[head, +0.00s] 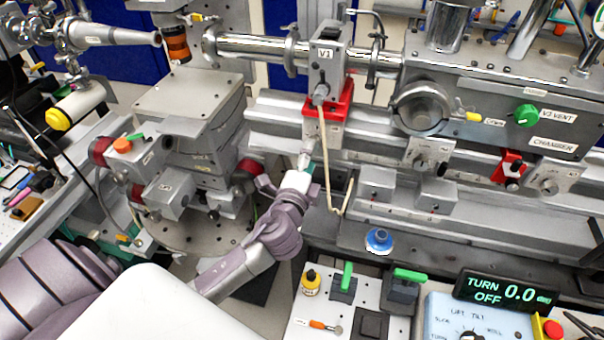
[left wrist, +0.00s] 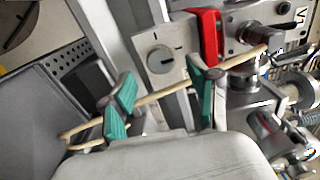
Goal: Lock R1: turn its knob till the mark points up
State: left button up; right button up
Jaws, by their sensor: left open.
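My left gripper (head: 308,165) is at the front of the rail, below the red block under V1, with its jaws apart. In the left wrist view its two teal-padded fingers (left wrist: 163,100) stand open and empty of the knob. A round grey knob (left wrist: 160,58) on a pale plate shows beyond and between the fingertips, apart from them. Short dark marks are on the plate around it. I cannot read an R1 label, and the knob's own mark is too small to tell. In the head view my gripper hides this knob. My right gripper is not in view.
A beige cord (head: 325,150) hangs from the V1 valve (head: 325,75) and crosses close by my fingers in the left wrist view (left wrist: 165,95). The red block (head: 330,108) sits just above. Another knob plate (head: 550,187) is farther right.

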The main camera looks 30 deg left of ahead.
pick_arm(q)
jog(key=v, duration=0.7)
jog(key=shift+s, duration=0.15)
